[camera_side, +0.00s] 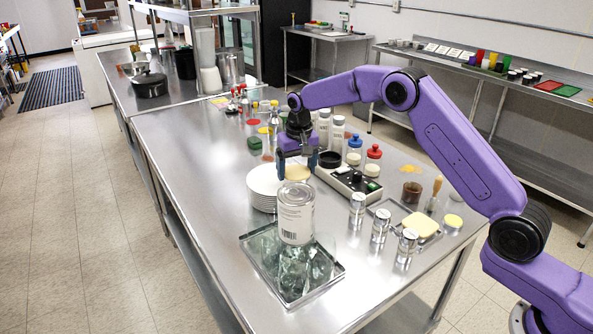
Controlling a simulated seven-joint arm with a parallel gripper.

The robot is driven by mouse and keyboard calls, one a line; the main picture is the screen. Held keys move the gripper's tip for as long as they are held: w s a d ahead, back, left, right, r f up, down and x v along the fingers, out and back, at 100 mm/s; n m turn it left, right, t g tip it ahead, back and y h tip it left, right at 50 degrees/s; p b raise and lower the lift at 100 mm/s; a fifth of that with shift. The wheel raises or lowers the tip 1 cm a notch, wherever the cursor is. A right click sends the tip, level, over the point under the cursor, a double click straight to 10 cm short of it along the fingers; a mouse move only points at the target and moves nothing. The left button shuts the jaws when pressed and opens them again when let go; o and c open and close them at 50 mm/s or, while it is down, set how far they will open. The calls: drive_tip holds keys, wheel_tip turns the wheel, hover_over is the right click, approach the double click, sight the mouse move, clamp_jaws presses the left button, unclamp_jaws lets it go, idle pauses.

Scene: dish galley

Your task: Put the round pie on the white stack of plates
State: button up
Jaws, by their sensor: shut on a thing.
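The round pie (298,173) is a small tan disc held between the fingers of my gripper (297,171). My gripper is shut on it and points down. In the picture the pie shows just above the top of a large can and at the right side of the white stack of plates (262,188). The can hides the right part of the stack. I cannot tell whether the pie is over the plates or touches them. No food shows on the visible part of the top plate.
The large can (296,215) stands on a shiny square tray (262,272) in front of the plates. A control box (350,182) is to the right. Several metal shakers (380,226) and bottles (338,130) stand nearby. The table's left side is clear.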

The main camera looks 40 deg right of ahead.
drive_tip(key=shift+f, duration=0.45)
drive_tip(key=shift+f, duration=0.1)
drive_tip(key=o, duration=1)
